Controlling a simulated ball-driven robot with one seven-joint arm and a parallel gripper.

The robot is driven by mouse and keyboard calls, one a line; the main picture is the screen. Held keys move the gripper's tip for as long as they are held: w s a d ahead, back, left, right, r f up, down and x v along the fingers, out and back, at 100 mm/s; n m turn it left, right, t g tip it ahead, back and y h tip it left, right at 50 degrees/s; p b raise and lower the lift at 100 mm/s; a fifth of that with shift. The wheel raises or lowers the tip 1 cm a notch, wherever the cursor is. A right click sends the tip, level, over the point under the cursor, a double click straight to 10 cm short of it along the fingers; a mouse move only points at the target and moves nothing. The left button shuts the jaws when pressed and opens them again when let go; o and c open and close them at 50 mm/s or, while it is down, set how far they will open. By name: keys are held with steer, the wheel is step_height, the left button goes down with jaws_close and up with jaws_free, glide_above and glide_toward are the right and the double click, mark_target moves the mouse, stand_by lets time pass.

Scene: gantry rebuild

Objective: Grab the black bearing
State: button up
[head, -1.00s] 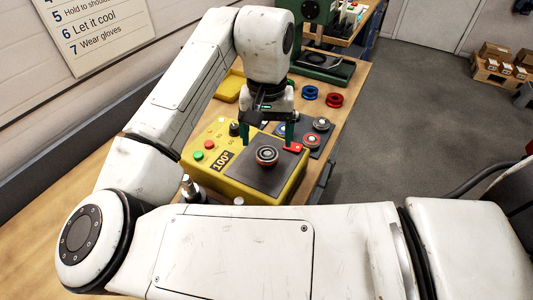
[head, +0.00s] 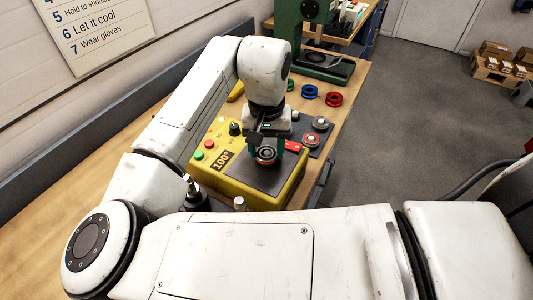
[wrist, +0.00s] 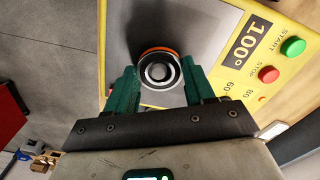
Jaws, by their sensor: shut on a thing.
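The black bearing (head: 266,153), dark with a pale ring and an orange-red lower rim, sits on the dark plate of the yellow heater (head: 233,186) marked 100°. It also shows in the wrist view (wrist: 159,70) between the green fingers. My gripper (wrist: 162,77) is down at the plate and shut on the bearing, one finger at each side. In the head view my gripper (head: 266,150) partly covers the bearing.
A grey mat to the right holds bearings, among them a red-rimmed one (head: 311,140) and a silver one (head: 320,123). A blue ring (head: 309,91) and a red ring (head: 333,99) lie farther back. A green press (head: 322,65) stands behind. A metal post (head: 192,188) stands at the heater's near left.

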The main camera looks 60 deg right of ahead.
steer(key=c, duration=0.6)
steer(key=shift+o, duration=0.2)
steer(key=shift+r, duration=0.1)
